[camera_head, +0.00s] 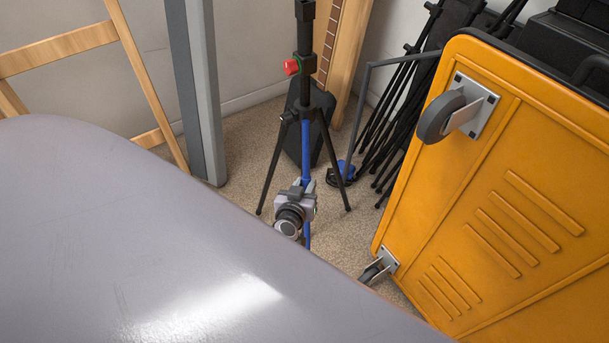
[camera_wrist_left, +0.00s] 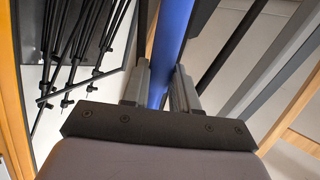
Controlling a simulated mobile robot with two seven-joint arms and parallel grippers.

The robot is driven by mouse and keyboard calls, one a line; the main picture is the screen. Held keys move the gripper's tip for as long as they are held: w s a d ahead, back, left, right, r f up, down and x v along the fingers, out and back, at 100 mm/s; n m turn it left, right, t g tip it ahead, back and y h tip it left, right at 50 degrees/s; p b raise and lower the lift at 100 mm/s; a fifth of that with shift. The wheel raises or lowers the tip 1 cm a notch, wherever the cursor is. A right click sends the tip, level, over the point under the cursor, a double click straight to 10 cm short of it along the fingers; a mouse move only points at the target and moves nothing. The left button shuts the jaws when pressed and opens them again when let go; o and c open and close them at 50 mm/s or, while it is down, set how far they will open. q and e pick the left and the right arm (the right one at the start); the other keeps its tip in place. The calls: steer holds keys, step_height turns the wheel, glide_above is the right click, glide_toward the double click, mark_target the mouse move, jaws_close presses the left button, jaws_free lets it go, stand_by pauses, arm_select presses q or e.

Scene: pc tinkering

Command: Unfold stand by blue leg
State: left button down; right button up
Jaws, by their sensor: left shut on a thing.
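The stand (camera_head: 305,35) is a black upright tripod with a red knob (camera_head: 291,67) on its column. Two black legs spread out to the left and right. Its blue leg (camera_head: 306,150) points down on the near side. My left gripper (camera_head: 304,185) is shut on the blue leg, low down. In the left wrist view, the blue leg (camera_wrist_left: 172,35) passes between the two grey fingers of the left gripper (camera_wrist_left: 160,80). The gripper covers part of the leg, and its lower end is hard to make out. My right gripper is not in view.
A yellow wheeled cart panel (camera_head: 500,190) stands close on the right. Several folded black stands (camera_head: 385,120) lean behind it. A black case (camera_head: 307,125) is behind the stand. A grey post (camera_head: 205,95) and wooden frame (camera_head: 60,48) are left. Some carpet (camera_head: 235,150) is bare.

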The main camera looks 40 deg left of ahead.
arm_select(q)
steer(key=shift+w+d+r, duration=0.4)
steer(key=shift+d+r, duration=0.1)
steer(key=shift+d, duration=0.1)
steer(key=c, duration=0.9)
jaws_free()
steer(key=shift+s, duration=0.1)
steer(key=shift+s+a+f, duration=0.1)
steer(key=shift+a+f, duration=0.05)
steer(key=shift+a, duration=0.05)
steer(key=shift+s, duration=0.15)
steer(key=p+v, duration=0.3)
steer(key=v, duration=0.3)
steer(key=shift+s+d, duration=0.15)
steer(key=shift+s, duration=0.2)
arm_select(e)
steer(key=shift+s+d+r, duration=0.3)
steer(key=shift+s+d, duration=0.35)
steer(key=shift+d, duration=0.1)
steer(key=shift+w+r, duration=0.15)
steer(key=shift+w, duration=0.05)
